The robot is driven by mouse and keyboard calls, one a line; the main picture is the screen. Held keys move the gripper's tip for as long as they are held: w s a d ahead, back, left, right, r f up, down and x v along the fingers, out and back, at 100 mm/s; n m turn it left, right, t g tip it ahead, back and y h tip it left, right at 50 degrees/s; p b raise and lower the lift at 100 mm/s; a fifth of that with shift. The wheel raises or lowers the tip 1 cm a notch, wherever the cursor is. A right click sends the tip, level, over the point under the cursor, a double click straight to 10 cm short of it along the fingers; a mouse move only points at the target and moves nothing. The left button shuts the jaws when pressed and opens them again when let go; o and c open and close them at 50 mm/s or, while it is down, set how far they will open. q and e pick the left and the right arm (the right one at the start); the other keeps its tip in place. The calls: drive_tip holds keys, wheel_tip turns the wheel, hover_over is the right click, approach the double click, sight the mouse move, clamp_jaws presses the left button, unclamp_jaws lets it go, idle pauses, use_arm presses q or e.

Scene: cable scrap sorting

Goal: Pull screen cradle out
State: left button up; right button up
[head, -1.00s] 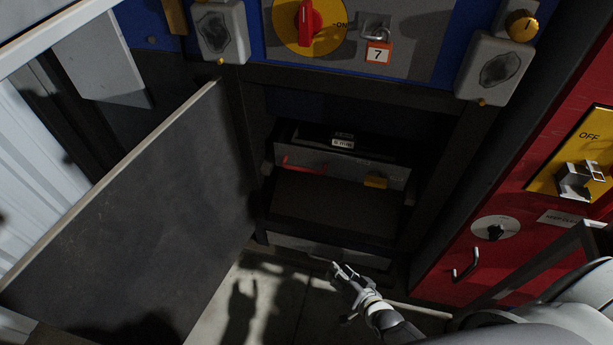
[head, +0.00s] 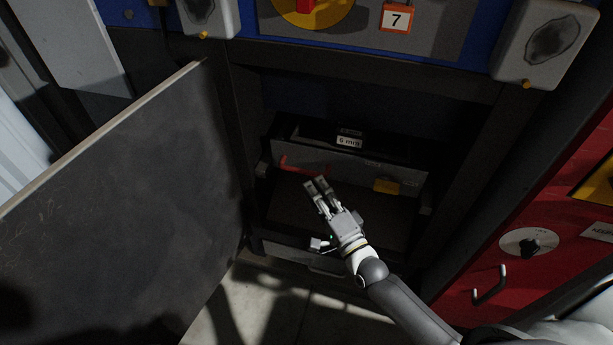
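The screen cradle (head: 350,165) is a grey-fronted drawer-like unit inside the dark open cabinet bay. It has a label reading "6 mm", a red handle (head: 300,167) on the left of its front and a yellow tab (head: 386,187) on the right. My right gripper (head: 318,184) is in front of the cradle, its fingertips just below and right of the red handle. Its two fingers look slightly apart with nothing seen between them. Whether they touch the handle is hard to tell. My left gripper is not in view.
A large dark door panel (head: 130,200) stands swung open at the left. A red cabinet (head: 520,245) with a dial and a hook-shaped handle (head: 490,287) is at the right. Above is a blue panel with a padlock tag "7" (head: 396,17). Pale floor lies below.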

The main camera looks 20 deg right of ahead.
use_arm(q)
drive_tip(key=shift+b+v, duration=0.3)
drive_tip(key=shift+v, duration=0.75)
use_arm(e)
drive_tip(key=shift+x, duration=2.8)
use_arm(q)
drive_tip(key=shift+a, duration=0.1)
use_arm(e)
clamp_jaws()
drive_tip(key=shift+f, duration=0.1)
